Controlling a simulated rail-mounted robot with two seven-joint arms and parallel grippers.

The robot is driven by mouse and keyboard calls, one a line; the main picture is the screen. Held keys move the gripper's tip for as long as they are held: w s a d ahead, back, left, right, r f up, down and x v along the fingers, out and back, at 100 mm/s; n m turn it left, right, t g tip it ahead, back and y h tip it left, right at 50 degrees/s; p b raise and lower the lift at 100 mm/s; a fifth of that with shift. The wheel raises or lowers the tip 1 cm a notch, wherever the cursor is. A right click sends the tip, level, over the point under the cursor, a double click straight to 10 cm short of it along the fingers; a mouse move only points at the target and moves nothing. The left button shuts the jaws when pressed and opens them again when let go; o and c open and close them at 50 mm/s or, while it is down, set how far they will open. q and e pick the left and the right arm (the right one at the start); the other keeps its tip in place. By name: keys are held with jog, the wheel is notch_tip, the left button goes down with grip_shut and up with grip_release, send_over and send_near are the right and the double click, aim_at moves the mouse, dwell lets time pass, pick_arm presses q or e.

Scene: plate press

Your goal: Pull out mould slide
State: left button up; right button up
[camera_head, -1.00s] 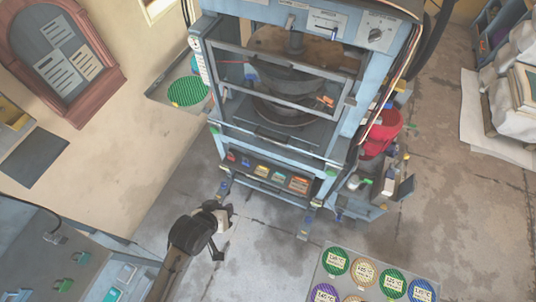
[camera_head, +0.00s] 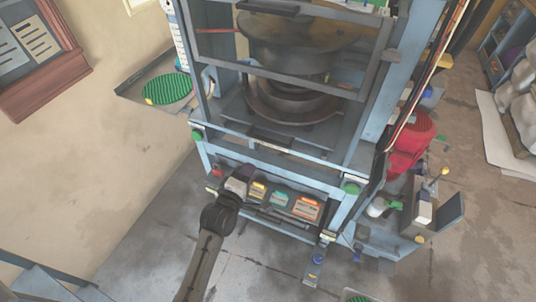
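The blue-grey plate press (camera_head: 155,30) fills the upper middle of the head view, tilted in the picture. Behind its barred guard are round dark mould parts (camera_head: 290,98) on a flat grey plate. A dark handle-like bar (camera_head: 270,138) sits at the front edge below the guard; it may belong to the mould slide. My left gripper (camera_head: 240,182) is at the press front, below and left of that bar, in front of the lower shelf. Its fingers blend into the shelf behind, so their opening and any contact are unclear. My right gripper is out of view.
The lower shelf holds several coloured blocks (camera_head: 307,208). A green round plate (camera_head: 168,89) lies on a side tray at left. A red container (camera_head: 408,145) and a cluttered side stand (camera_head: 420,215) are at right.

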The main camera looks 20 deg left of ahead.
aim_at(267, 142)
pick_arm(q)
jog(key=shift+n+t, duration=0.4)
jog(key=shift+n, duration=0.3)
jog(key=w+b, duration=0.2)
jog(key=w, duration=0.3)
jog(key=w+f+b, duration=0.1)
jog(key=w+b, duration=0.1)
jog(key=w, duration=0.3)
jog(key=w+b, duration=0.3)
jog(key=w, duration=0.2)
jog(key=shift+w+d+f, duration=0.15)
jog(key=shift+d+f, duration=0.05)
jog(key=shift+d, duration=0.15)
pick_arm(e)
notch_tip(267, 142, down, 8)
pick_arm(q)
grip_shut()
